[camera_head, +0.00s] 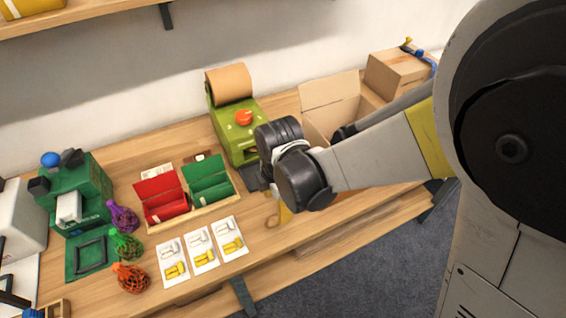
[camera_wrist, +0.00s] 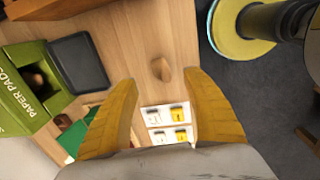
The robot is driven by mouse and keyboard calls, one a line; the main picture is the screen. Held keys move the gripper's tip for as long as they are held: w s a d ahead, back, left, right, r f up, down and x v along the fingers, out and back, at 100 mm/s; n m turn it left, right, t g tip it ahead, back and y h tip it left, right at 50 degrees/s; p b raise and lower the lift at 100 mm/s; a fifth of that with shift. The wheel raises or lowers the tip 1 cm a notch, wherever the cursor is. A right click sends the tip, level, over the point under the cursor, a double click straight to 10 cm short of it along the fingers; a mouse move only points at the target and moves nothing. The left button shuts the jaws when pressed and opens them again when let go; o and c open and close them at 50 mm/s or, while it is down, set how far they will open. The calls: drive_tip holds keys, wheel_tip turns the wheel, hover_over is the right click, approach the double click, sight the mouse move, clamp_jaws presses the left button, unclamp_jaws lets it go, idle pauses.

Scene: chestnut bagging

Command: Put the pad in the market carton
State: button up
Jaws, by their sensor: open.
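A small brown lump (camera_wrist: 160,68) lies on the bare wood between and beyond my fingertips in the wrist view; I cannot tell whether it is the pad. My gripper (camera_wrist: 160,88) is open and empty, its two yellow fingers wide apart above the table. In the head view my wrist hides most of it. The green paper pad dispenser (camera_head: 236,132) carries a brown paper roll (camera_head: 228,83). Its lettered side also shows in the wrist view (camera_wrist: 22,90). An open cardboard carton (camera_head: 329,93), likely the market carton, stands behind my arm, which hides part of it.
A dark flat tray (camera_wrist: 78,62) lies beside the dispenser. Red (camera_head: 160,197) and green (camera_head: 208,180) bins, picture cards (camera_head: 201,250) and several net bags (camera_head: 127,245) are on the left. A closed box (camera_head: 396,75) stands at the back right.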

sight(274, 217)
wheel_tip(274, 217, down, 4)
drive_tip(key=shift+w+a+r+b, duration=0.1)
drive_tip(key=shift+a+b, duration=0.05)
drive_tip(key=shift+b, duration=0.5)
drive_tip(key=f+b, duration=0.2)
drive_tip(key=f, duration=0.1)
drive_tip(key=a+f, duration=0.1)
drive_tip(key=f, duration=0.1)
drive_tip(key=shift+b, duration=0.4)
drive_tip(key=shift+d+r, duration=0.1)
drive_tip(key=c, duration=0.9)
